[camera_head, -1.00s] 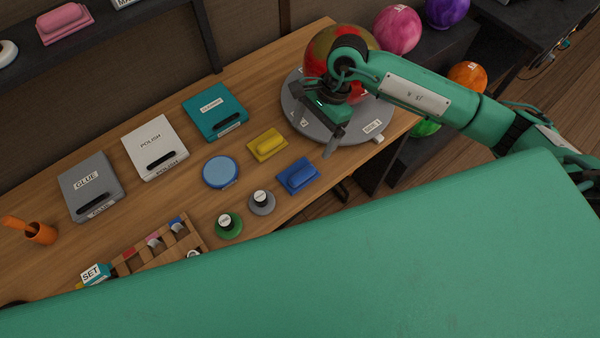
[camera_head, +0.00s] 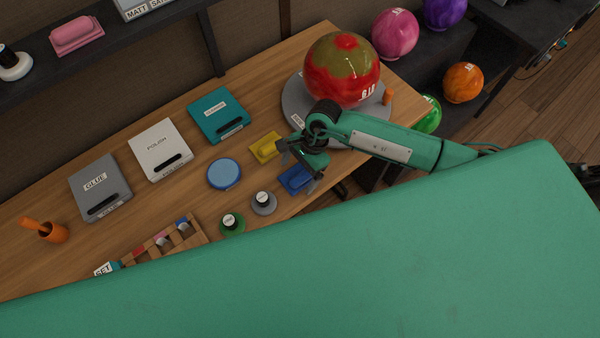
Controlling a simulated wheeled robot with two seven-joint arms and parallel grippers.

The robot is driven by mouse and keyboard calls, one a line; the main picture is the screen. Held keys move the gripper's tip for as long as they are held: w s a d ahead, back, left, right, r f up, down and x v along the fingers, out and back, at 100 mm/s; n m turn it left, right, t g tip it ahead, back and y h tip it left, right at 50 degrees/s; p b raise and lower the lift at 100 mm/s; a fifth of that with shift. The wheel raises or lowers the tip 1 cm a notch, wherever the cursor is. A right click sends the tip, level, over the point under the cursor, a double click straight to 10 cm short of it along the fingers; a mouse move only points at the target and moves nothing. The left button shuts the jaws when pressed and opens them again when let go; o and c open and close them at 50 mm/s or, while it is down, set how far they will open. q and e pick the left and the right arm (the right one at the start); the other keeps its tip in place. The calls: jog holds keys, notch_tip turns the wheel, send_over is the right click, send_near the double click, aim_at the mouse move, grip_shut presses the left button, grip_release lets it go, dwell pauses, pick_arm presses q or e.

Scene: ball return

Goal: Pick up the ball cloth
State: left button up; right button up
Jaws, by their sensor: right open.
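No item is clearly labelled as the ball cloth, and I cannot tell which one it is. Soft-looking candidates on the wooden bench are a yellow pad (camera_head: 265,147), a blue pad (camera_head: 293,179) and a round light-blue disc (camera_head: 224,174). My right gripper (camera_head: 298,169) is open and empty, above the blue pad and just right of the yellow pad. It partly covers the blue pad; I cannot tell whether it touches it. My left gripper is not in view.
A red and olive ball (camera_head: 341,72) sits on a grey round stand (camera_head: 297,103) behind my right arm. Teal (camera_head: 216,113), white (camera_head: 158,148) and grey (camera_head: 99,186) cases line the bench. Green (camera_head: 232,225) and grey (camera_head: 264,204) discs with small bottles stand near the front edge.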

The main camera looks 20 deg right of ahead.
jog(key=c, duration=1.1)
jog(key=shift+o, duration=0.2)
notch_tip(320, 180, up, 20)
jog(key=b, duration=0.4)
